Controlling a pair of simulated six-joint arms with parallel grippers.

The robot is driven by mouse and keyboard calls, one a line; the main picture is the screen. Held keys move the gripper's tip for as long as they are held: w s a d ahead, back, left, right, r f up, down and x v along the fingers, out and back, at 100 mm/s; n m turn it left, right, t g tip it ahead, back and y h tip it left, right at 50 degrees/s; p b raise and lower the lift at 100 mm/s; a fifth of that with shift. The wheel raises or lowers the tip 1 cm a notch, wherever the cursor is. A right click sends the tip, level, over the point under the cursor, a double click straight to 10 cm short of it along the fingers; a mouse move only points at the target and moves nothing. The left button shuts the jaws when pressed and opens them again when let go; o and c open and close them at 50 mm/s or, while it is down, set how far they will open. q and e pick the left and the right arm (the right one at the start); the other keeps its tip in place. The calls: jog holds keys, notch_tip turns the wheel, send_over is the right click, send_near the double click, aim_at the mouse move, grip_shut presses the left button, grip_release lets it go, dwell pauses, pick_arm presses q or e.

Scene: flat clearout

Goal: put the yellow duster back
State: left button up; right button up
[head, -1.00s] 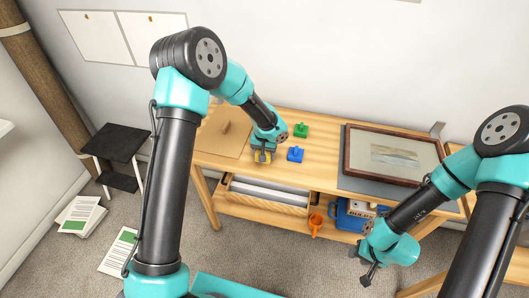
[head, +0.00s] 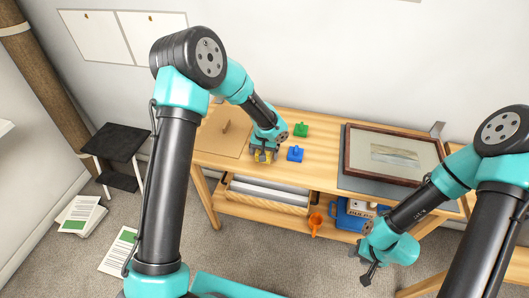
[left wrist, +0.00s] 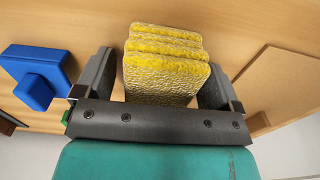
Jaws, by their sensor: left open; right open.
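The yellow duster (head: 264,157) is on the wooden table top, under my left gripper. In the left wrist view the duster (left wrist: 165,72) is a layered, rough yellow block between the two dark fingers. My left gripper (head: 263,153) is open, with a finger on each side of the duster; a small gap shows beside it. It also fills the left wrist view (left wrist: 158,84). My right gripper (head: 369,272) is open and empty, low in front of the table at the right. The duster's underside is hidden.
A blue knobbed block (head: 295,154) and a green one (head: 301,130) stand just right of the duster. A tan board with a handle (head: 215,140) lies left. A framed picture (head: 395,135) covers the right side.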

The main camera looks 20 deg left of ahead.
pick_arm(q)
notch_tip(320, 180, up, 12)
dwell(0.5)
